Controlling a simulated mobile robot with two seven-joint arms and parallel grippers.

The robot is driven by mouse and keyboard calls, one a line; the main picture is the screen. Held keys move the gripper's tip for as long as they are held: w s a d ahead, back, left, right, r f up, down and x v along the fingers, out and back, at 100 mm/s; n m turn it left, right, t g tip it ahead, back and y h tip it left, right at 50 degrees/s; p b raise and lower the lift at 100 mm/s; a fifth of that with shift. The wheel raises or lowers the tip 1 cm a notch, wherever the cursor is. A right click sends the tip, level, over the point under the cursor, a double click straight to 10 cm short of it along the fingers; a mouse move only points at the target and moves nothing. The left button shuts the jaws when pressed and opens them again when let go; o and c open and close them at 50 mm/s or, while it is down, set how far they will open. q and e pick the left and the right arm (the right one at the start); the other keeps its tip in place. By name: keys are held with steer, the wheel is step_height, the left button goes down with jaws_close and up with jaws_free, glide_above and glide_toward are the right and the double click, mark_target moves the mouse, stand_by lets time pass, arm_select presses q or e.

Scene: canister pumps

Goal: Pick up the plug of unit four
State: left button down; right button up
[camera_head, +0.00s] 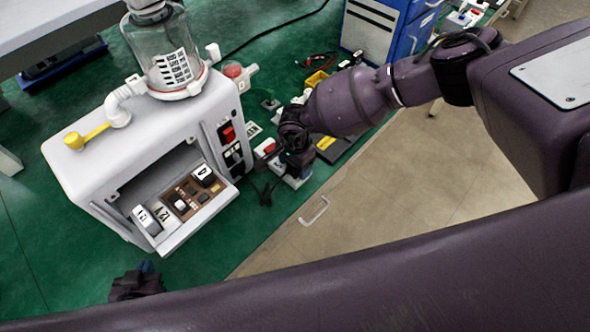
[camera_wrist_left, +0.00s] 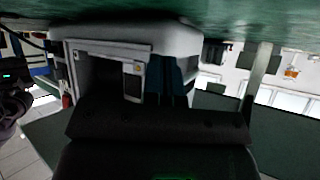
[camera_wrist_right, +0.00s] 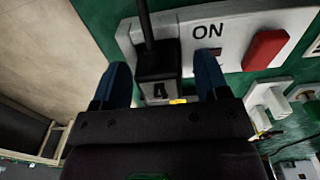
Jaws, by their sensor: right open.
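The plug of unit four (camera_wrist_right: 157,65) is a black block with a cord and a "4" label, seated upright in a white power strip (camera_wrist_right: 232,22) marked ON. My right gripper (camera_wrist_right: 160,80) is open, its blue fingers on either side of the plug, apparently not closed on it. In the head view my right gripper (camera_head: 284,160) is over the strip beside the white machine, and the plug is largely hidden. My left gripper (camera_head: 146,267) is low at the front of the machine; in the left wrist view its fingers (camera_wrist_left: 170,82) are together and empty.
The white machine (camera_head: 75,165) with a glass canister (camera_head: 170,65) stands on the green surface, its open tray (camera_head: 180,232) facing front. A red switch (camera_wrist_right: 265,50) and other white sockets (camera_wrist_right: 265,97) lie close beside the plug. A blue cabinet (camera_head: 395,30) stands behind.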

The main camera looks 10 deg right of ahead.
steer(key=c, duration=1)
